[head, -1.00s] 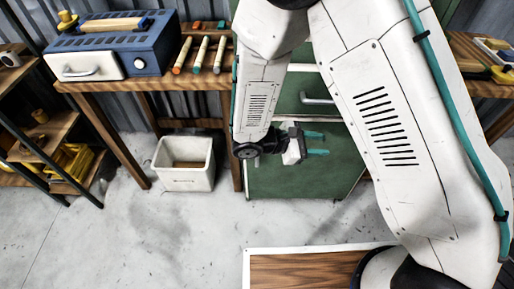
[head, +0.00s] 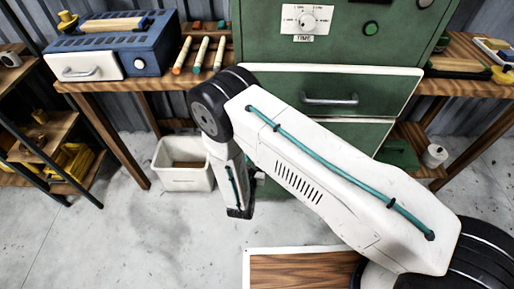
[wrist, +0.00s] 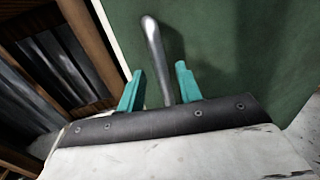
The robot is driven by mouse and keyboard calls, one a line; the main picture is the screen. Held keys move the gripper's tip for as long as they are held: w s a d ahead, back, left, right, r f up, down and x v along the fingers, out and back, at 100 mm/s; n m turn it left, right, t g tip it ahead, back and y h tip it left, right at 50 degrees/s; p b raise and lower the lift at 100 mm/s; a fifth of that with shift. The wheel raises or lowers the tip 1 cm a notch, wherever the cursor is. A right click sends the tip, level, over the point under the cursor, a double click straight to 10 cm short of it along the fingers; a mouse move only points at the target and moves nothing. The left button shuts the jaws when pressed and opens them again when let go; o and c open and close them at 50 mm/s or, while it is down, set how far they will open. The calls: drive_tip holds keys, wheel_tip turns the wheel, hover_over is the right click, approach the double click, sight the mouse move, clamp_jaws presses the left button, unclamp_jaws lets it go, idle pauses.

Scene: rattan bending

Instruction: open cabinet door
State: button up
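The green cabinet (head: 340,40) stands in the middle of the head view. Its white-framed upper front has a grey bar handle (head: 330,100), with nothing on it. The green panel below it (head: 350,135) is mostly hidden behind my arm. In the wrist view, a metal bar handle (wrist: 155,60) stands out from a green panel (wrist: 230,50). My gripper (wrist: 160,88) is open, with teal fingers apart. The handle's near end lies between the fingers, closer to the left one, with gaps visible on both sides. In the head view the fingers are hidden behind my arm.
A wooden bench (head: 95,90) with a blue machine (head: 115,45) stands left, a white bin (head: 183,165) below it. Another bench (head: 470,85) is on the right. A white-edged wooden surface (head: 300,270) is in front. The left floor is clear.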

drive_tip(key=shift+x, duration=2.2)
